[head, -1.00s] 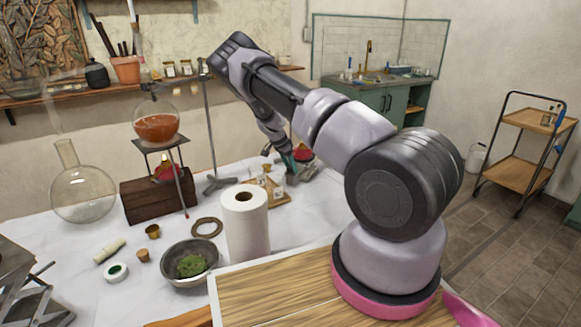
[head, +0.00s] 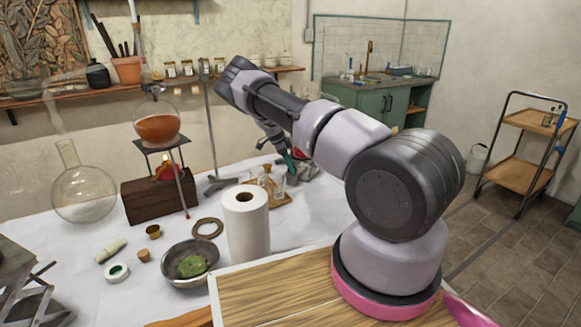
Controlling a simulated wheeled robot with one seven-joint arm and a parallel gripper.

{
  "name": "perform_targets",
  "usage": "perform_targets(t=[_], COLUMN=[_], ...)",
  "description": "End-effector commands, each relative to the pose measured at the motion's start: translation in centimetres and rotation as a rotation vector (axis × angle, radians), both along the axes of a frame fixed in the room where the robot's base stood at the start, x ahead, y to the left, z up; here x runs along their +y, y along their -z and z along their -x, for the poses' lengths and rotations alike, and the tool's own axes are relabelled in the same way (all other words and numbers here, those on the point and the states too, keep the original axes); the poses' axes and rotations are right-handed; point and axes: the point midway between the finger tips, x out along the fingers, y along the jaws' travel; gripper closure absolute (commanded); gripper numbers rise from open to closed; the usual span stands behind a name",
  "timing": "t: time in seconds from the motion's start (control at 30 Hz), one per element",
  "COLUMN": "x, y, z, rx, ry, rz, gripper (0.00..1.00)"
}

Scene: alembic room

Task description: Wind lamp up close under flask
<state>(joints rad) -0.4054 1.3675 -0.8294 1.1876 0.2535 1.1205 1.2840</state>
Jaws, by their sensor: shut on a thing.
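The round flask (head: 157,128) holds orange-brown liquid and sits on a dark tripod stand (head: 165,145). A small red lamp (head: 167,174) with a yellowish glow is on the dark wooden block (head: 148,199), below the flask with a gap between. My gripper (head: 288,165) is far to the right, pointing down at the back of the table. It is shut beside a small teal piece and a grey object (head: 303,172). A bit of red (head: 298,154) shows there, mostly behind my arm. The fingertips are small and partly hidden, so what they hold is unclear.
A paper roll (head: 246,225), a metal bowl with green matter (head: 190,263) and a cork ring (head: 208,228) stand in front. A large empty flask (head: 83,190) is at left. Small jars on a wooden tray (head: 272,190) stand near my gripper. A stand rod (head: 209,125) rises behind.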

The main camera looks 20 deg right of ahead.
Motion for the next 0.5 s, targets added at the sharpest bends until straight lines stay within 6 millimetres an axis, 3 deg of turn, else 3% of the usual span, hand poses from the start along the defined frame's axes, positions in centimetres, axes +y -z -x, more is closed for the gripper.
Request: perform_targets(t=[0.4, 0.43, 0.5], x=[0.14, 0.13, 0.12], y=[0.06, 0.07, 0.06], z=[-0.03, -0.03, -0.03], rx=[-0.001, -0.001, -0.001], ry=[0.006, 0.006, 0.005], rz=[-0.002, -0.002, -0.002], gripper=[1.00, 0.41, 0.19])
